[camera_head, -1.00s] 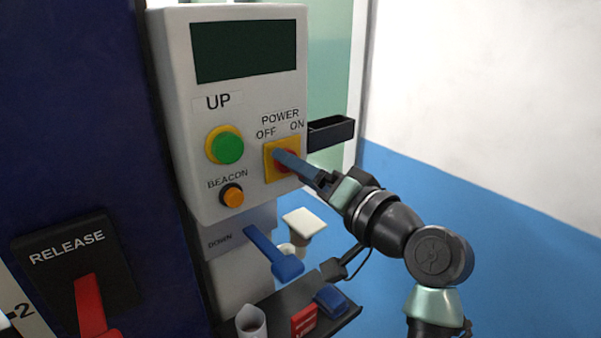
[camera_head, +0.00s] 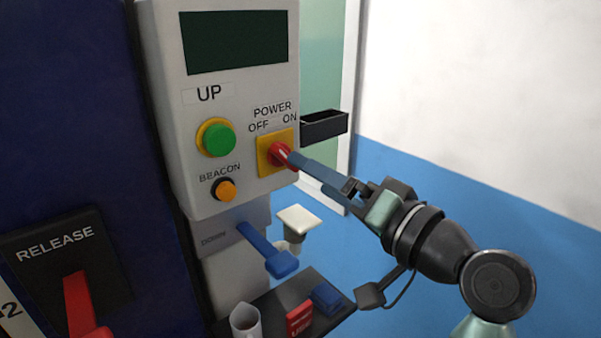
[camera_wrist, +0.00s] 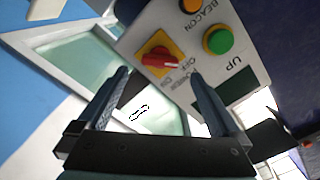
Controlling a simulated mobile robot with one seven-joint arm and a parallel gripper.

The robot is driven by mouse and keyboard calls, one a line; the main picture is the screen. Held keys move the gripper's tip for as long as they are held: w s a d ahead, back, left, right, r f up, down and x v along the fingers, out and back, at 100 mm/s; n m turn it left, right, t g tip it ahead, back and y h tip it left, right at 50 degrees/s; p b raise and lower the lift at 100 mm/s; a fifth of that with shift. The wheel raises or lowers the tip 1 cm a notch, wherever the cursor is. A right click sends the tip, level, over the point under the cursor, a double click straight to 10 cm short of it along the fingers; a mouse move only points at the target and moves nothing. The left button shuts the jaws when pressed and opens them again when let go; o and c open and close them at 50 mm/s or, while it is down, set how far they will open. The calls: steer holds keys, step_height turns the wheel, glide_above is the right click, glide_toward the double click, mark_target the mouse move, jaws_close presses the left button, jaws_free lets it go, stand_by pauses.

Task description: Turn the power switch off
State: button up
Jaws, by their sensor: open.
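The power switch (camera_head: 279,153) is a red knob on a yellow plate at the lower right of the light grey control box (camera_head: 240,92). OFF and ON are printed above it. In the wrist view the red knob (camera_wrist: 160,61) lies between and beyond my open fingers, and its white-marked end points toward the OFF lettering. My gripper (camera_head: 291,160) is open and empty, its blue-grey fingers aimed at the switch from the right. In the wrist view my gripper (camera_wrist: 160,74) has its fingertips apart, with a gap to the knob. In the head view the fingertips overlap the knob's edge.
A green UP button (camera_head: 217,139) and an orange BEACON button (camera_head: 225,190) sit left of the switch. A blue DOWN lever (camera_head: 269,250) projects below the box. A dark shelf (camera_head: 267,306) with small items lies lower. A black bracket (camera_head: 324,125) is right of the box.

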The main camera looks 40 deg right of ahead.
steer(key=s, duration=0.6)
steer(key=shift+s+b, duration=0.4)
steer(key=shift+w, duration=0.1)
